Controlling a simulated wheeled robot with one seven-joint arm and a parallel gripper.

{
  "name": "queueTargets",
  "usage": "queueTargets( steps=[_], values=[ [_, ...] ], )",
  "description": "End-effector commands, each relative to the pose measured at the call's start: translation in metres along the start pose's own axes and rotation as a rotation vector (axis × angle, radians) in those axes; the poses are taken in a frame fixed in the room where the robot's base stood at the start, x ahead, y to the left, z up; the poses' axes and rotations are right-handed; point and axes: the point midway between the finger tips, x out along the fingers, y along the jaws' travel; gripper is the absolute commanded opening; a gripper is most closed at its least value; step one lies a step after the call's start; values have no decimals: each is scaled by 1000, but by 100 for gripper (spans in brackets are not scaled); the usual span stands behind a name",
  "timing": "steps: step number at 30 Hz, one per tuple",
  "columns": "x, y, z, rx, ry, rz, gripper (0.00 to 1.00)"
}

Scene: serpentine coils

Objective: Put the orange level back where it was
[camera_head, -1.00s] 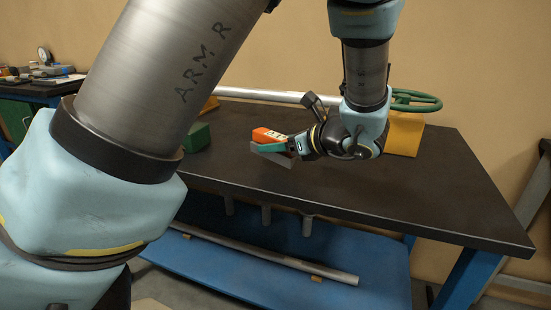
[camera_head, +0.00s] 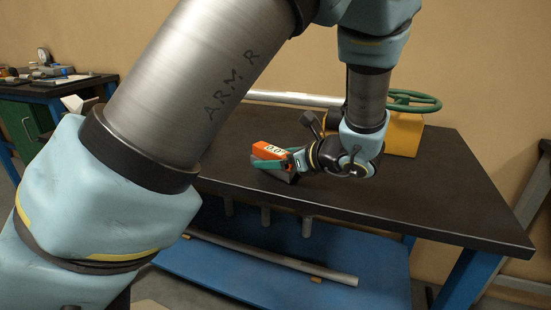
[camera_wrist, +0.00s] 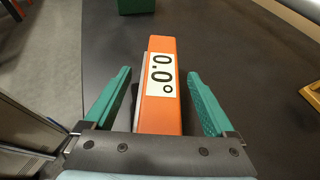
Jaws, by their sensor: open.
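In the wrist view the level (camera_wrist: 152,110) runs lengthwise between the two green fingers. My gripper (camera_wrist: 158,73) is open around it, with a visible gap on the right side and a smaller one on the left. In the head view my gripper (camera_head: 272,163) reaches in from the right, one green finger in front of the level. A grey piece shows just under the level; whether it supports the level I cannot tell.
The dark tabletop (camera_head: 420,185) is clear to the right. A yellow block (camera_head: 405,134) and a green handwheel (camera_head: 413,100) stand at the back, beside a metal pipe (camera_head: 295,98). A green block (camera_wrist: 136,6) lies beyond the level. A blue shelf (camera_head: 365,258) sits below.

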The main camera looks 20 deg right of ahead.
Motion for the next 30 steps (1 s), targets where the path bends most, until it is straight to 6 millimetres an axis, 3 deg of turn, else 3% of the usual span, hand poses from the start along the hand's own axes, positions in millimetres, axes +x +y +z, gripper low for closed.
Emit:
queueTargets(
  steps=[8,21,30],
  values=[
    [-7,-1,2,-1,1,-2,90],
    [-92,-1,2,-3,2,-3,90],
    [-120,0,2,-1,0,0,90]
  ],
)
